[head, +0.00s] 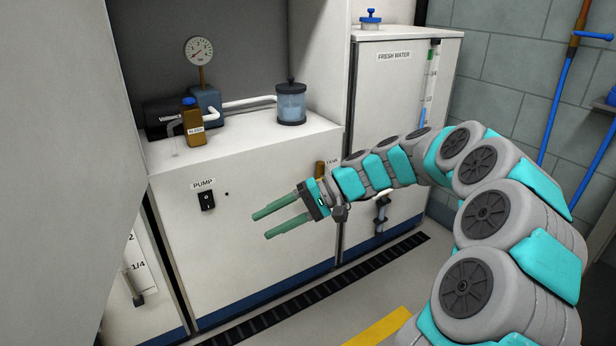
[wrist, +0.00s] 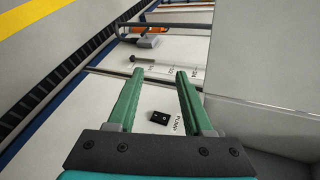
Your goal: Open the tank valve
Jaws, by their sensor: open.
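My gripper (head: 263,225) is open and empty, its two green fingers pointing left in front of the white pump cabinet (head: 255,260). In the wrist view my gripper (wrist: 159,74) is also open, with nothing between the fingers. A brass-coloured piece (head: 320,169) shows on the cabinet's right edge beside a small, partly hidden label. My arm covers the area just below it, so I cannot tell if it is the tank valve or how it is set.
A black pump switch (head: 207,200) is on the cabinet front; it also shows in the wrist view (wrist: 158,118). A gauge (head: 199,51), a brown bottle (head: 193,125) and a clear canister (head: 291,104) stand on top. Dark floor grating (head: 285,304) runs along the cabinet's foot.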

